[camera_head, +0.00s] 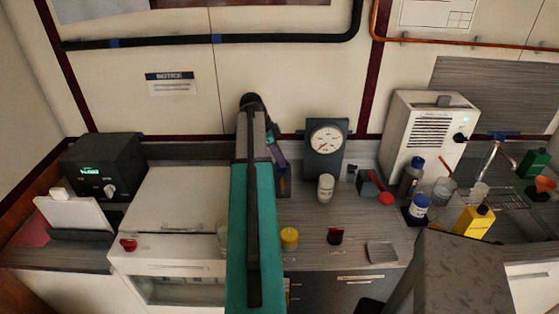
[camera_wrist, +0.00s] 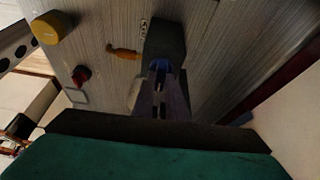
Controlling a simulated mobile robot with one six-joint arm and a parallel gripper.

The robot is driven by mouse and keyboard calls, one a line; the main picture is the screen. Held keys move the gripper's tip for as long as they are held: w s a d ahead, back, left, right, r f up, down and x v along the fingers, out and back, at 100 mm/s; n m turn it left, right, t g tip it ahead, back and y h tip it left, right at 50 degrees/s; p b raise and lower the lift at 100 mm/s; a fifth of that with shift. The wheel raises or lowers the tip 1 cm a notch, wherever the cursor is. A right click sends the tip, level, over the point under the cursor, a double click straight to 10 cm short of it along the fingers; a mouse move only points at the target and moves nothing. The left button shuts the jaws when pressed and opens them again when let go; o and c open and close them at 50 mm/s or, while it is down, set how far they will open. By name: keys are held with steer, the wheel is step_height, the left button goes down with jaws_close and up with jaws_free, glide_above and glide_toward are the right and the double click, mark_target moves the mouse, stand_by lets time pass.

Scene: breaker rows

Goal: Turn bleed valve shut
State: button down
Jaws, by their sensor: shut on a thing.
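My gripper (camera_head: 283,172) shows in the head view just right of my teal arm link, left of the gauge, partly hidden by the arm. In the wrist view my gripper (camera_wrist: 160,80) has its fingers close together at a dark block (camera_wrist: 166,38). It is shut on a small blue part (camera_wrist: 160,65) at that block, which I take for the bleed valve; the fingers hide most of it. An orange piece (camera_wrist: 123,52) sticks out on the block's left side. In the head view my arm hides the valve.
The dial gauge (camera_head: 325,143) stands at the back wall. A white machine (camera_head: 425,135) and several bottles are at right.

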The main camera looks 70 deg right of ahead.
steer(key=n+b, duration=0.1)
steer(key=n+h+b, duration=0.1)
steer(key=n, duration=0.2)
steer(key=shift+s+a+f+t+b, duration=0.2)
steer(key=shift+a+t+b, duration=0.05)
steer(key=shift+t+b, duration=0.15)
steer(key=n+t+h+b, duration=0.1)
steer(key=n, duration=0.3)
steer(key=shift+s+a, duration=0.1)
steer(key=n+t, duration=0.1)
steer(key=n, duration=0.1)
steer(key=n+t+b, duration=0.1)
steer(key=n, duration=0.1)
steer(key=shift+s+r+n+h, duration=0.1)
steer(key=shift+s+n+h, duration=0.05)
steer(key=shift+n+h, duration=0.2)
steer(key=shift+s+n+t, duration=0.15)
steer(key=shift+n+t, duration=0.75)
steer(key=shift+n, duration=1.35)
steer(key=c, duration=1.8)
jaws_free()
steer(key=shift+o, duration=0.2)
